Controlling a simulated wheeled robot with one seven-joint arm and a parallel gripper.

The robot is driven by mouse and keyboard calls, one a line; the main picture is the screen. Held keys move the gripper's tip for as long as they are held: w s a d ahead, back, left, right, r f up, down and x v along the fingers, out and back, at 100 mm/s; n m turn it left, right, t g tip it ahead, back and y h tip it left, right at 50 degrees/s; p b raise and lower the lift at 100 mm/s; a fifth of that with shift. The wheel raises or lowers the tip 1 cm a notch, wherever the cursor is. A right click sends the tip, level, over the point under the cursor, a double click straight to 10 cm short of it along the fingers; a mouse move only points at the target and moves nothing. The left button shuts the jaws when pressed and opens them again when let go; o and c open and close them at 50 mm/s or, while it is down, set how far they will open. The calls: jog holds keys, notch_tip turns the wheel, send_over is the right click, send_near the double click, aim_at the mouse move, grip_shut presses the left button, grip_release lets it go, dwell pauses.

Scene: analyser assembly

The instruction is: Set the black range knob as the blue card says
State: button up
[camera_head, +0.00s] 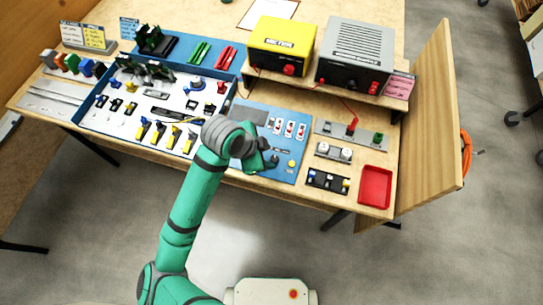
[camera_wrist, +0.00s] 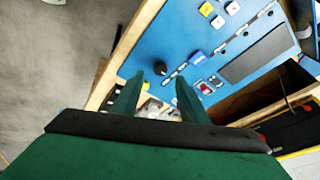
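The black range knob (camera_wrist: 160,67) stands on the blue panel (camera_wrist: 140,50), near its edge, in the wrist view. My gripper (camera_wrist: 160,79) is open and empty, with its two green fingers on either side of the line to the knob. The knob appears just beyond the fingertips, between them; I cannot tell whether they touch it.
Red-and-white switches (camera_head: 290,129) and a yellow button (camera_head: 291,163) are close to my gripper. A parts tray (camera_head: 84,125) lies left. A yellow box (camera_head: 281,45) and grey box (camera_head: 356,56) stand on a shelf behind. A red tray (camera_head: 375,187) is at right.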

aim_at(274, 159)
jog(key=shift+x, duration=2.45)
grip_shut()
